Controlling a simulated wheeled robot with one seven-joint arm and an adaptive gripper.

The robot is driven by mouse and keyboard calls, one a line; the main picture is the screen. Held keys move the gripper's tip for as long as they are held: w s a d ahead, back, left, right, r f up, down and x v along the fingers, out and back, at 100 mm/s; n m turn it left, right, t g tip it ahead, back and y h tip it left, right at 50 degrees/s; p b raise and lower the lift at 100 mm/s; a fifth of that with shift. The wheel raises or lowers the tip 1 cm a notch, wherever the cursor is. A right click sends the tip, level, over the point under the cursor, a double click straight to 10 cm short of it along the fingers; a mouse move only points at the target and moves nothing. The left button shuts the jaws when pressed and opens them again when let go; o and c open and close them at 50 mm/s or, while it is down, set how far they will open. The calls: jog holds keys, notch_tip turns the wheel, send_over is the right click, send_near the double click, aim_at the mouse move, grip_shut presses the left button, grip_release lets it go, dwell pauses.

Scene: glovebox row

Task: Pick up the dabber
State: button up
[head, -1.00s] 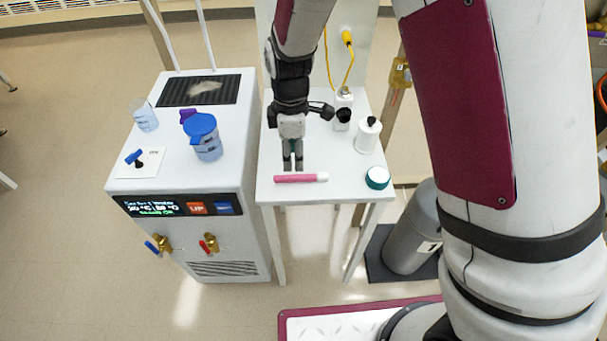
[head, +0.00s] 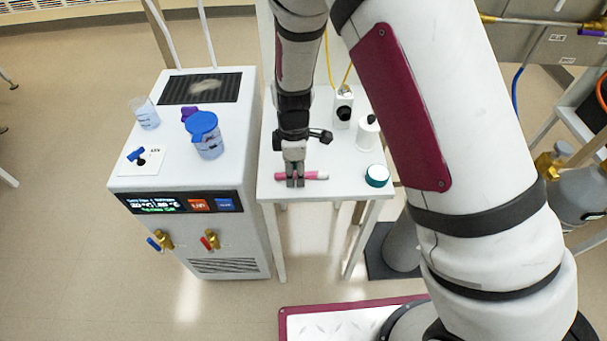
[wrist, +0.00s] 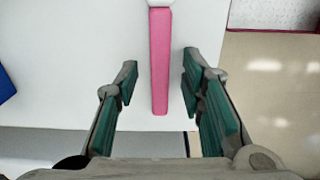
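The dabber is a pink stick with a white end (head: 316,176), lying flat near the front edge of the small white table (head: 340,190). In the wrist view its pink body (wrist: 160,62) runs lengthwise between the two fingers, with clear gaps on both sides. My gripper (head: 295,182) is over the dabber in the head view and hides its middle. In the wrist view my gripper (wrist: 158,88) is open, its green-padded fingers apart, one on each side of the dabber. Neither finger visibly touches it.
A teal-rimmed round container (head: 377,176) stands right of the dabber. A white cylinder (head: 367,135) and a white box with a black knob (head: 343,108) stand behind. Left is a white machine (head: 220,185) carrying a blue-lidded jug (head: 207,140) and a beaker (head: 145,113).

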aim_at(295, 173)
grip_shut()
jog(key=shift+r, duration=0.15)
jog(key=shift+r, duration=0.6)
notch_tip(295, 173, up, 2)
jog(key=shift+w+r, duration=0.1)
jog(key=shift+r, duration=0.05)
jog(key=s+d+r, duration=0.1)
jog(key=s+d, duration=0.2)
jog(key=s, duration=1.3)
jog(key=shift+d+b, duration=0.15)
jog(key=shift+b, duration=0.15)
